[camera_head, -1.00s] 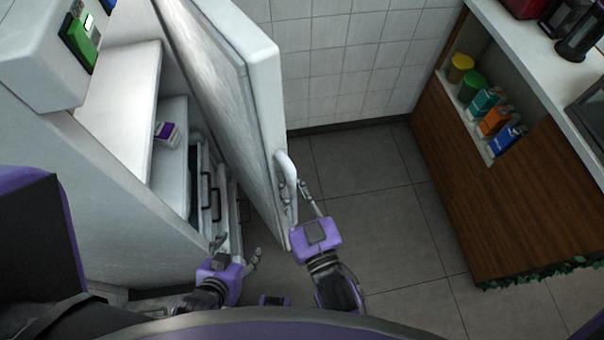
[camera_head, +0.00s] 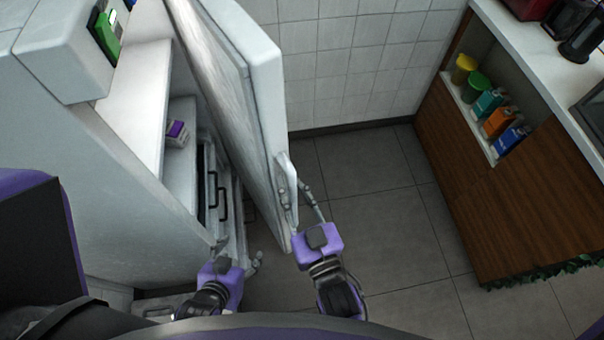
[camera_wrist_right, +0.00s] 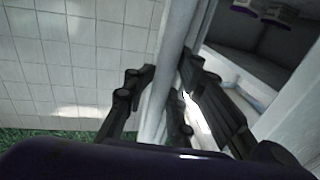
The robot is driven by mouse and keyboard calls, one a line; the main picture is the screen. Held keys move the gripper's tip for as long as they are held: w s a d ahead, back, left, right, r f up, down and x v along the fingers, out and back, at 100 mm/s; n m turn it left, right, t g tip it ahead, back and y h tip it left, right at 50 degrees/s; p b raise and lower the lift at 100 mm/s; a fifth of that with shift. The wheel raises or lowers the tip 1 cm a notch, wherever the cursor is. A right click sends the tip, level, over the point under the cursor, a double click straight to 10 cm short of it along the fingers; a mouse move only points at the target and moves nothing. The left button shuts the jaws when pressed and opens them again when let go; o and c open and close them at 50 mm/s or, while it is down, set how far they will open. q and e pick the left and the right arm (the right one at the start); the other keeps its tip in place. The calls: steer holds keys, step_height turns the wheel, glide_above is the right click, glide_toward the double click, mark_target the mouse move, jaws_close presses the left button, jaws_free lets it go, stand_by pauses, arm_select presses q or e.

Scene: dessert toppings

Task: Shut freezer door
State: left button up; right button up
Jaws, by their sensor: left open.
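The white freezer door (camera_head: 266,85) stands part way open, hinged at the far side of the freezer (camera_head: 95,190). Its pale vertical handle (camera_head: 290,170) is on the near edge of the door. My right gripper (camera_head: 298,197) is at the handle, with fingers on either side of it. The right wrist view shows a grey bar (camera_wrist_right: 172,70) between the dark fingers; whether they clamp it is not clear. My left gripper (camera_head: 238,252) is open and empty, low by the freezer's front opening, apart from the door.
Inside the freezer are dark-handled drawers (camera_head: 213,190) and a small purple and white box (camera_head: 177,133) on a shelf. A wooden cabinet (camera_head: 510,190) with colourful containers stands to the right. The tiled floor (camera_head: 375,200) between is clear.

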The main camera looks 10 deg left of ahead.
steer(key=shift+r, duration=0.2)
steer(key=v, duration=0.8)
steer(key=shift+s+f, duration=0.25)
steer(key=shift+f, duration=0.05)
